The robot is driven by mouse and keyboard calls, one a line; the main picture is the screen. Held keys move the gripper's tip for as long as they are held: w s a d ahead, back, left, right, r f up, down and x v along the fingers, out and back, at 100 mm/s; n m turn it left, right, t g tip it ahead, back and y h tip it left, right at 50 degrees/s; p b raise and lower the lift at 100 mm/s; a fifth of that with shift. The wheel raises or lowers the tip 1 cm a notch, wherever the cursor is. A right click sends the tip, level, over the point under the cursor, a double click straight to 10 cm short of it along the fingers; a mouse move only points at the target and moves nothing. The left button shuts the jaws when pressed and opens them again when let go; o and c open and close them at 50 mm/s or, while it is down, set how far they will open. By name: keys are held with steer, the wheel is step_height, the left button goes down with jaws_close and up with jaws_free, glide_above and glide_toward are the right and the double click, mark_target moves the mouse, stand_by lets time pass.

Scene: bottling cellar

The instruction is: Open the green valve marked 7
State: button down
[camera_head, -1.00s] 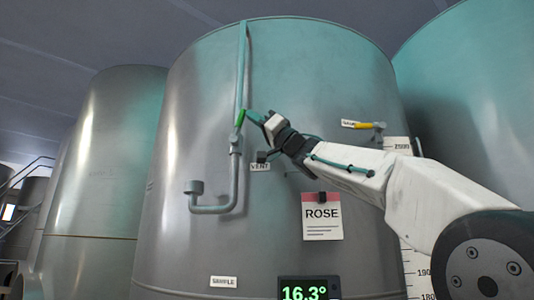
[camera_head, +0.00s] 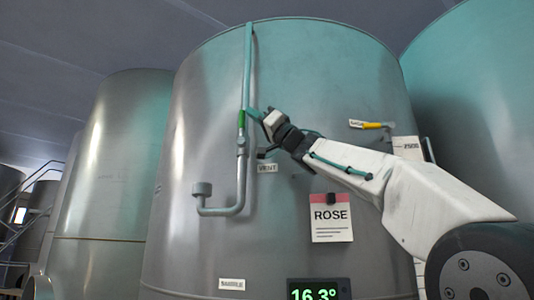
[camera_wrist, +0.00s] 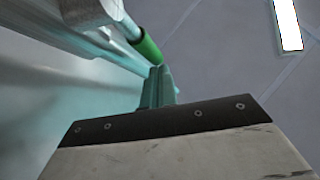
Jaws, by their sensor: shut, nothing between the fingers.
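The green valve handle (camera_head: 242,118) sits on a thin vertical pipe (camera_head: 248,65) on the front of the large tank. It stands nearly upright, roughly in line with the pipe. No number 7 is readable on it. My gripper (camera_head: 254,113) is shut and empty, its teal fingertips just right of the handle. In the wrist view the green grip (camera_wrist: 149,47) lies just beyond the shut fingertips (camera_wrist: 158,82); I cannot tell whether they touch.
A VENT label (camera_head: 267,168) is under my wrist. A yellow-handled tap (camera_head: 372,125) and a ROSE card (camera_head: 331,218) are to the right. A display (camera_head: 319,290) reads 16.3°. Another tank (camera_head: 105,170) stands left; space before the tank's left side is clear.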

steer(key=s+d, duration=0.4)
steer(key=d, duration=0.9)
steer(key=shift+s, duration=0.4)
